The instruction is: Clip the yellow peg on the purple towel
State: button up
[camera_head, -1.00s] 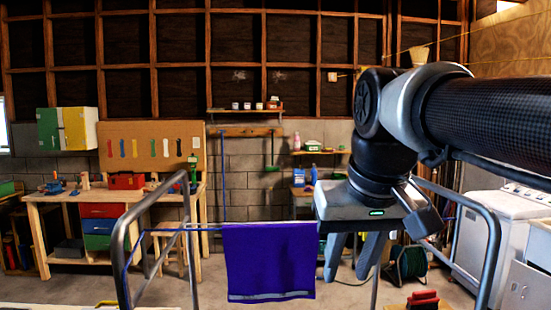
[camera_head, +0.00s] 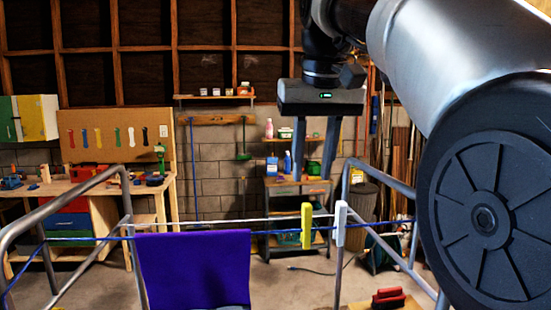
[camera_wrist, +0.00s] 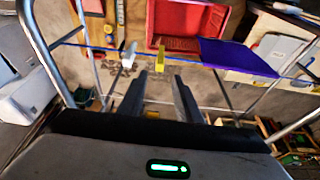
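The purple towel (camera_head: 193,272) hangs over the line on the left in the head view; it also shows in the wrist view (camera_wrist: 238,56). The yellow peg (camera_head: 306,226) sits upright on the line, right of the towel and apart from it. In the wrist view the yellow peg (camera_wrist: 161,53) is ahead, roughly between the finger directions. My gripper (camera_head: 313,174) is open and empty, its fingers pointing down above the yellow peg in the head view. It also shows in the wrist view (camera_wrist: 157,78).
A white peg (camera_head: 340,223) is on the line just right of the yellow one. The metal drying frame (camera_head: 128,228) has bent tube ends at both sides and several lines. A red crate (camera_wrist: 190,20) lies beyond the line in the wrist view. A workbench (camera_head: 95,188) stands behind.

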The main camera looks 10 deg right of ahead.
aim_at(308, 205)
jog(key=shift+b+x, duration=1.35)
jog(key=shift+x, duration=3.7)
jog(key=shift+c, duration=0.4)
grip_shut()
jog(key=shift+r+p, duration=1.55)
jog(key=shift+r, duration=1.2)
jog(key=shift+f, duration=0.1)
